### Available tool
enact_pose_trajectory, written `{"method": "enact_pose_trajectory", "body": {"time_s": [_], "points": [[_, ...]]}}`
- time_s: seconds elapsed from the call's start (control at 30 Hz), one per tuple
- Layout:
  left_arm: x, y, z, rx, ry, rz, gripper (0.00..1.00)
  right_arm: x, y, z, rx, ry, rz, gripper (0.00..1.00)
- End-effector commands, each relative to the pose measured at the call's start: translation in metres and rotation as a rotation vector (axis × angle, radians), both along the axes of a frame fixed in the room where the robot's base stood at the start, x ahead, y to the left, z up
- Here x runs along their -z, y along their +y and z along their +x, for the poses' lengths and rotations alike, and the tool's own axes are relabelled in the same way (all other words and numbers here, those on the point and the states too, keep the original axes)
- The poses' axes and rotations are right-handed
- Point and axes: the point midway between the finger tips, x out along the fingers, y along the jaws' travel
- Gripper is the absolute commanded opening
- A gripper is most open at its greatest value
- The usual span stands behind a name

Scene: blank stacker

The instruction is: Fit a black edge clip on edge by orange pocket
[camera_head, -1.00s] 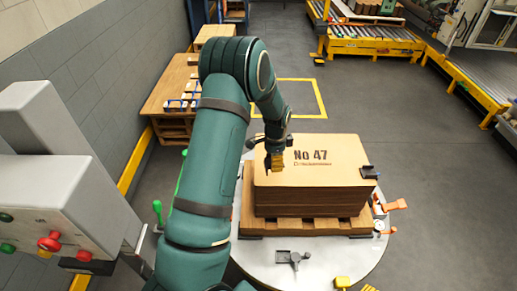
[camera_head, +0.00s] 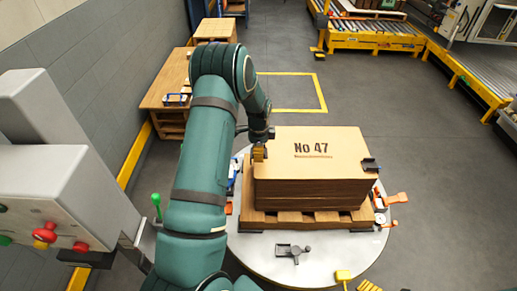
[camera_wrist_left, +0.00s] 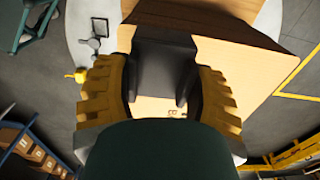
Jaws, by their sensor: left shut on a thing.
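The stack of brown blanks marked "No 47" (camera_head: 315,170) rests on a wooden pallet (camera_head: 300,218) on a round grey table. My left gripper (camera_head: 259,153) is at the left edge of the stack's top. In the left wrist view its yellow fingers (camera_wrist_left: 163,95) are shut on a black edge clip (camera_wrist_left: 165,65), with the blanks (camera_wrist_left: 215,65) right behind it. I cannot tell whether this clip touches the edge. Another black clip (camera_head: 371,165) sits on the stack's right edge. An orange part (camera_head: 396,198) lies right of the stack, and a small one (camera_head: 228,208) left of it.
A grey clamp-like fixture (camera_head: 293,252) and a yellow part (camera_head: 344,275) are at the table's front. A green-knobbed lever (camera_head: 156,203) stands left of my arm. A wooden table (camera_head: 165,85) with a blue-and-white holder (camera_head: 177,99) is behind left.

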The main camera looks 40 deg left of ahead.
Motion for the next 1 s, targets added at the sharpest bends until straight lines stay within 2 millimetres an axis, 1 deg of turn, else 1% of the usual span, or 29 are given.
{"method": "enact_pose_trajectory", "body": {"time_s": [0.03, 0.7, 0.83, 1.0], "points": [[0.006, 0.000, 0.000, 0.000, 0.000, 0.000, 0.28, 0.004, 0.000, -0.001, -0.002, 0.002, 0.000, 0.94], [0.060, 0.001, 0.000, -0.002, 0.000, 0.001, 0.28, 0.041, 0.002, -0.013, -0.023, 0.028, 0.007, 0.94], [0.066, 0.001, 0.000, -0.001, 0.000, 0.001, 0.28, 0.045, 0.003, -0.014, -0.026, 0.032, 0.007, 0.94], [0.067, 0.000, 0.000, -0.001, -0.001, 0.001, 0.28, 0.046, 0.003, -0.015, -0.027, 0.034, 0.008, 0.94]]}}
